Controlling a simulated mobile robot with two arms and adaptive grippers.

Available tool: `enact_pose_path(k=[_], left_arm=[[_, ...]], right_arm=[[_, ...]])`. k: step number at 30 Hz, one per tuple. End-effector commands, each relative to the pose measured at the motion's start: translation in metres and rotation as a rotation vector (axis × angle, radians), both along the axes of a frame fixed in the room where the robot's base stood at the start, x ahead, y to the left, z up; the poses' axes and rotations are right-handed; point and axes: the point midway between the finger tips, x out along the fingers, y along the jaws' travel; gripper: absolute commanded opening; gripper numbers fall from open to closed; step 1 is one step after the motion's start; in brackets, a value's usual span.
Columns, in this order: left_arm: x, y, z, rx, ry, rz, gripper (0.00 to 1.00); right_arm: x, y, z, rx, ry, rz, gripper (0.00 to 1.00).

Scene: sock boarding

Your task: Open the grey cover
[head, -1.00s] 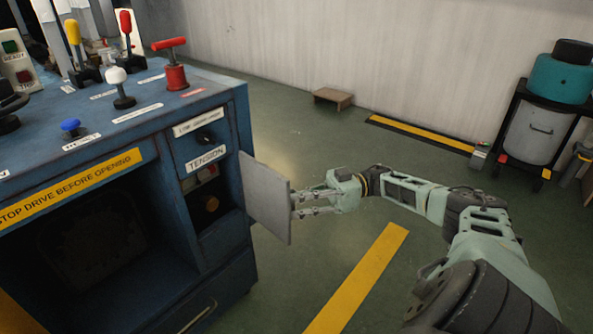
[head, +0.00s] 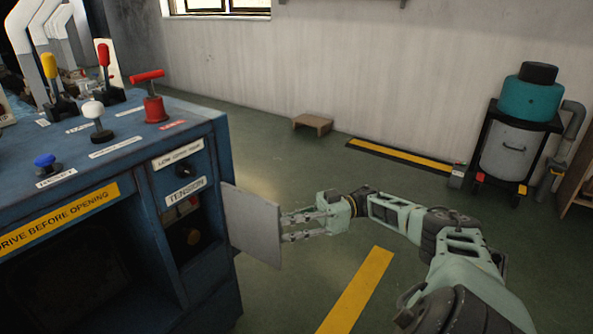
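The grey cover (head: 252,225) is a flat plate that stands swung out from the right side of the blue cabinet's front. My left gripper is out of view.
The blue cabinet (head: 130,155) carries levers, a red T-handle (head: 153,95) and knobs on top. A small brown step (head: 312,124) stands by the wall. A cart with a teal-topped canister (head: 529,98) is at the right. The green floor around my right arm is clear.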

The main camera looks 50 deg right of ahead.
Motion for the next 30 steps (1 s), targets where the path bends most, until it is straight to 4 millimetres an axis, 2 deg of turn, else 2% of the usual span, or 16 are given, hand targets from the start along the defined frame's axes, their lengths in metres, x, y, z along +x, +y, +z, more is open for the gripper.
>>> enact_pose_path(k=[3, 9, 30], left_arm=[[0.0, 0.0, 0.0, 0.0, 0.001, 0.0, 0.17], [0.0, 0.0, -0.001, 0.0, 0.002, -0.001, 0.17], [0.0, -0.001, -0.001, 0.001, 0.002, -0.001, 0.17]], right_arm=[[-0.011, -0.017, -0.002, -0.002, 0.005, 0.005, 0.17], [-0.021, -0.033, -0.003, -0.004, 0.007, 0.012, 0.17], [-0.025, -0.037, -0.004, -0.003, 0.008, 0.017, 0.17]])
